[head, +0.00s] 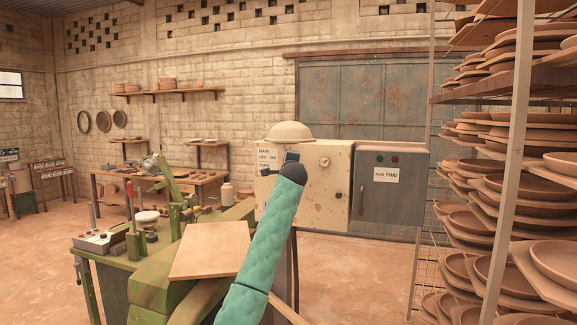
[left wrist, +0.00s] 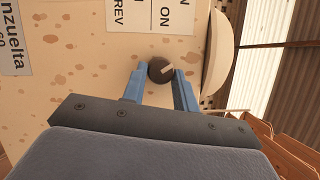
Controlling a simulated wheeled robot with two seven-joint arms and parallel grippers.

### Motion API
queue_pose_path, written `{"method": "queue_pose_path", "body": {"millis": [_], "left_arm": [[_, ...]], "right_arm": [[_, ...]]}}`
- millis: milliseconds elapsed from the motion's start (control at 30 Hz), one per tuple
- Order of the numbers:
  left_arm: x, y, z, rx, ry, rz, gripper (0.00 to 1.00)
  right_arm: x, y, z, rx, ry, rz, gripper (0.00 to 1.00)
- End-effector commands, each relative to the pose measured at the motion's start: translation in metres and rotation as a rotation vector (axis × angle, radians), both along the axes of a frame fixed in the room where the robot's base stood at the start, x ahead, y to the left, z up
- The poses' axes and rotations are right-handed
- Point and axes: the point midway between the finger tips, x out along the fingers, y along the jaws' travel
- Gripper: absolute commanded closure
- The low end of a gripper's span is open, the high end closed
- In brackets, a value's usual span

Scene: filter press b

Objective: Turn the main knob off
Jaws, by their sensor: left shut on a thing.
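The main knob (left wrist: 160,69) is a dark round knob with a pale pointer line, on the front of a beige speckled control box (head: 325,185). In the left wrist view its line slants toward the upper right, on the side of the ON label (left wrist: 165,18). My left gripper (head: 291,157) reaches the box at the end of a teal-sleeved arm. In the left wrist view its blue fingers (left wrist: 160,76) are shut on the knob, one on each side. In the head view the gripper hides the knob. My right gripper is not in view.
A domed beige hat (head: 289,132) sits on top of the box, close to my left gripper. A grey box labelled RUN FWD (head: 386,175) is beside it. A green press with a board (head: 210,250) stands at front left. Shelves of clay plates (head: 490,190) fill the right.

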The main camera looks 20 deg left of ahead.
Motion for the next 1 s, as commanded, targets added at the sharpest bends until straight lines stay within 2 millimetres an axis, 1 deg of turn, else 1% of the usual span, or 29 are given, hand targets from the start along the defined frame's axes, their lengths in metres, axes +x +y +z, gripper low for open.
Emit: {"method": "queue_pose_path", "body": {"millis": [200, 400, 633, 933, 967, 1000], "left_arm": [[0.000, 0.001, 0.001, -0.117, 0.005, 0.001, 0.94], [0.000, 0.001, 0.001, -0.175, 0.007, 0.001, 0.94], [0.000, 0.001, 0.001, -0.194, 0.008, 0.001, 0.94], [0.000, 0.001, 0.001, -0.194, 0.008, 0.001, 0.94], [0.000, 0.001, 0.001, -0.194, 0.008, 0.001, 0.65], [0.000, 0.001, 0.001, -0.194, 0.008, 0.001, 0.57]], "right_arm": [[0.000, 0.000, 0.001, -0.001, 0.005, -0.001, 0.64], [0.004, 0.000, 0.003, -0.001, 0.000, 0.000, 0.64], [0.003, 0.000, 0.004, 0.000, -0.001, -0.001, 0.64], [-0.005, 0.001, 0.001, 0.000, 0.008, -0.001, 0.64], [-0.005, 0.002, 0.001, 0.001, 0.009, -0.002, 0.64], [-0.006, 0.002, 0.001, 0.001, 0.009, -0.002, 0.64]]}}
